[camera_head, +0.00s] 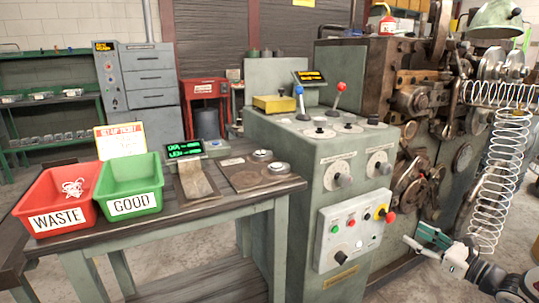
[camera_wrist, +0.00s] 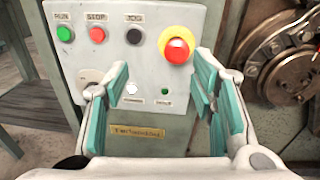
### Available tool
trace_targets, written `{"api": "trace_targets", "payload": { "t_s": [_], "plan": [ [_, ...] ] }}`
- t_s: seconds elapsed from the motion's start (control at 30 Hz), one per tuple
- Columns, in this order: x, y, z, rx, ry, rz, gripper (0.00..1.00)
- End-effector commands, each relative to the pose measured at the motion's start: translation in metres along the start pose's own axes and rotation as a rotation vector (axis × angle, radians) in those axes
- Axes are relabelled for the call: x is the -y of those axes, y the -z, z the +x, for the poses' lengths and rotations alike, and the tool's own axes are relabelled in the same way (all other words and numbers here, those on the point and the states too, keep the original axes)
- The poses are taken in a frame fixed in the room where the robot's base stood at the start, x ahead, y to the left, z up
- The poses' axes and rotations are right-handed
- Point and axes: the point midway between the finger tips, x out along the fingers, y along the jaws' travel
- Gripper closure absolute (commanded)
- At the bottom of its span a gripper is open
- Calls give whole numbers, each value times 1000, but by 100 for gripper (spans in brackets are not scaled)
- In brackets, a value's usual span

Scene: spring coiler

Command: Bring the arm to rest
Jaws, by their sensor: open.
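My gripper (camera_head: 426,243) is at the lower right in the head view, in front of the green machine cabinet. In the wrist view my gripper (camera_wrist: 165,95) has its teal-padded fingers wide apart with nothing between them. Beyond the fingers is the control panel (camera_wrist: 75,15) with a green RUN button (camera_wrist: 65,34), a red STOP button (camera_wrist: 97,35), a black JOG button (camera_wrist: 134,36) and a red emergency knob (camera_wrist: 177,50) on a yellow base. The fingers appear apart from the panel, though the exact distance is hard to tell.
A coiled spring (camera_head: 492,185) hangs close to my arm at the right. The coiler machine (camera_head: 380,75) stands behind. A bench (camera_head: 225,205) at left holds a red WASTE bin (camera_head: 50,197) with tangled wire and a green GOOD bin (camera_head: 128,183). Floor shows below the panel.

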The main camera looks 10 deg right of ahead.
Motion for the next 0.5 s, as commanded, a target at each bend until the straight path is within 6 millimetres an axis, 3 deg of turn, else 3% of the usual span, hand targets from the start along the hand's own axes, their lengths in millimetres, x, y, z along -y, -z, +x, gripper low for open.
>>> {"api": "trace_targets", "payload": {
  "t_s": [0.23,0.37,0.5],
  "plan": [
    [-106,-65,41,-102,-384,-286,49],
    [-168,-93,46,-153,-597,-448,49],
    [-231,-118,37,-200,-816,-624,49]
  ]
}}
